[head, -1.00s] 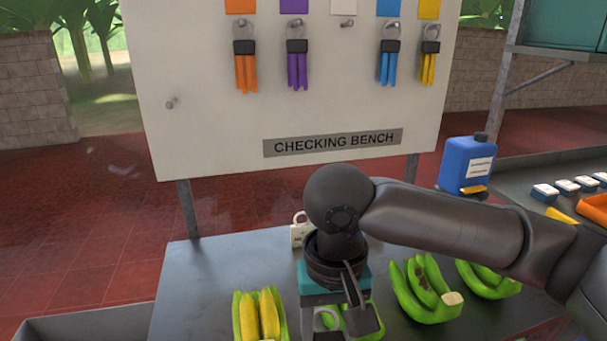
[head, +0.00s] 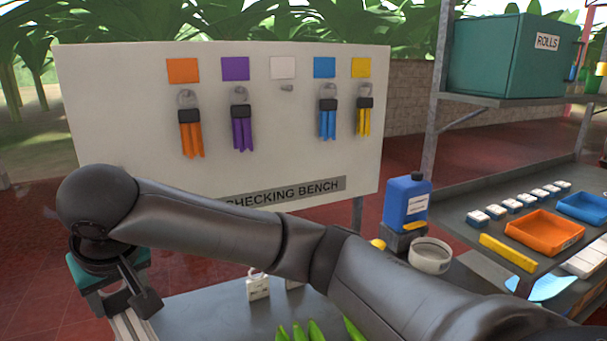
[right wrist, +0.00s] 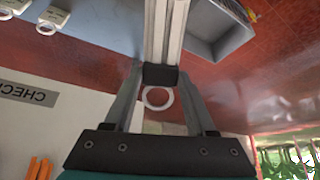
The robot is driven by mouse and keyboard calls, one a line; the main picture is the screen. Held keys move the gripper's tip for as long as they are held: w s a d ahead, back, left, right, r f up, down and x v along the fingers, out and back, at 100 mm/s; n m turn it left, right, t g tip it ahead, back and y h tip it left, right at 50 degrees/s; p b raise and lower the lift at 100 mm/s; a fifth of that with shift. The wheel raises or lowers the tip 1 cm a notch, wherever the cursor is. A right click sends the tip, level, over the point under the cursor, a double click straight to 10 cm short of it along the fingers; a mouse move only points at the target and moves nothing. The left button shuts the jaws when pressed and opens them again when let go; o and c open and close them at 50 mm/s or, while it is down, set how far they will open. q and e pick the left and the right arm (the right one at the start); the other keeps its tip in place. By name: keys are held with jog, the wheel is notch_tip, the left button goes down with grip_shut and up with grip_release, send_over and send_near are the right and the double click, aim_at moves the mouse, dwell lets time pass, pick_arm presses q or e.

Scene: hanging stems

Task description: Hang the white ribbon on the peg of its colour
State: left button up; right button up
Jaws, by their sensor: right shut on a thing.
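The white ribbon shows in the right wrist view as a white ring (right wrist: 157,105), a black band and long white tails (right wrist: 163,30). My right gripper (right wrist: 160,76) is shut on it at the black band, with the ring towards the palm. The bare peg (head: 287,88) is under the white card (head: 283,68) on the board. My left gripper is out of view.
Orange (head: 191,138), purple (head: 242,132), blue (head: 328,122) and yellow (head: 364,120) ribbons hang on pegs beside the bare one. My forearm crosses in front of the board's lower edge.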

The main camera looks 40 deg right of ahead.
jog(key=w+d+r+t+p, duration=0.35)
jog(key=d+r, duration=0.25)
jog(key=d, duration=0.3)
jog(key=w+d+r+t+p, duration=0.2)
jog(key=w+d+r+t, duration=0.3)
jog(key=d, duration=0.5)
jog(key=s+d+r+m+t+h+p, duration=0.1)
jog(key=d+r+m+h+p, duration=0.15)
jog(key=d, duration=0.45)
jog(key=s+d+r+m+t+h+p, duration=0.15)
jog(key=d+r, duration=0.25)
jog(key=d, duration=0.4)
jog(key=s+d+r+m+h+p, duration=0.1)
jog(key=s+d+r+h+p, duration=0.1)
jog(key=d+r, duration=0.35)
jog(key=w+d+f, duration=0.1)
jog(key=w, duration=0.2)
jog(key=w+d+f+b, duration=0.1)
jog(key=w, duration=0.2)
jog(key=w+d+b, duration=0.1)
jog(key=w+d, duration=0.1)
jog(key=w, duration=0.1)
jog(key=shift+w+d+f, duration=0.1)
jog(key=shift+w+f, duration=0.1)
jog(key=shift+f, duration=0.2)
jog(key=shift+w+f, duration=0.15)
jog(key=shift+f, duration=0.05)
